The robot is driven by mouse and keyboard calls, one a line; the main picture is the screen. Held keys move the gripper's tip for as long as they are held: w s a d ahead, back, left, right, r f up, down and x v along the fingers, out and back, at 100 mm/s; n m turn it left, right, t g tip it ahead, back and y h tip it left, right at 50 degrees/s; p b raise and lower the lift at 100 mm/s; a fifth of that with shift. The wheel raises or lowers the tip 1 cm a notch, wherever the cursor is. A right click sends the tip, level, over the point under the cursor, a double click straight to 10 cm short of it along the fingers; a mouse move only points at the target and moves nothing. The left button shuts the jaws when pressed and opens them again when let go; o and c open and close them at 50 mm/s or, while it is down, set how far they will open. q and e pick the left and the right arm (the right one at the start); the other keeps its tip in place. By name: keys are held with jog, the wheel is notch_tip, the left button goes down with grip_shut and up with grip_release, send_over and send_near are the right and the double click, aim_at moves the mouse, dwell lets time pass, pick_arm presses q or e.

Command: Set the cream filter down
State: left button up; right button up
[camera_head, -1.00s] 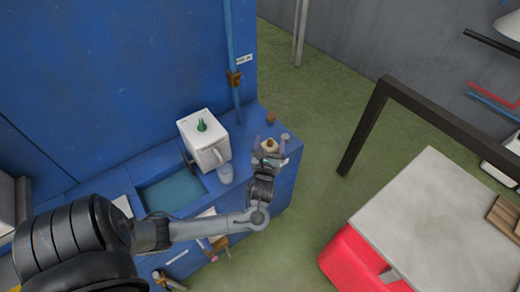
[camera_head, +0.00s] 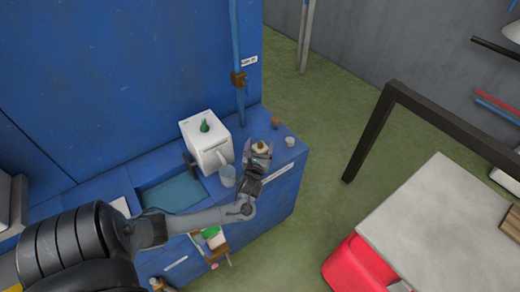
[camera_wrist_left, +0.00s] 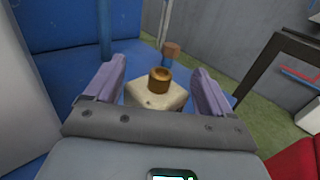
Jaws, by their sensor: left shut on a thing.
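The cream filter is a small pale cream block with a brown round top; in the head view the cream filter (camera_head: 261,147) is near the blue counter's far right corner. My left gripper (camera_head: 259,154) is shut on it. In the left wrist view the filter (camera_wrist_left: 155,101) sits between the two mauve fingers of the left gripper (camera_wrist_left: 156,88), brown top up. Its lower part is hidden by the gripper body, and I cannot tell if it touches the counter. My right gripper is not in view.
The blue counter (camera_head: 284,184) holds a white box-shaped machine (camera_head: 205,143), a clear cup (camera_head: 227,176), a small brown piece (camera_head: 275,122) and a small pale cup (camera_head: 290,141). A blue post (camera_head: 239,100) rises behind. A sunken basin (camera_head: 174,194) lies left.

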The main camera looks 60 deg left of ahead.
pick_arm(q)
jog(key=shift+f, duration=0.25)
jog(key=shift+f, duration=0.1)
jog(key=o, duration=1.6)
jog(key=shift+o, duration=0.2)
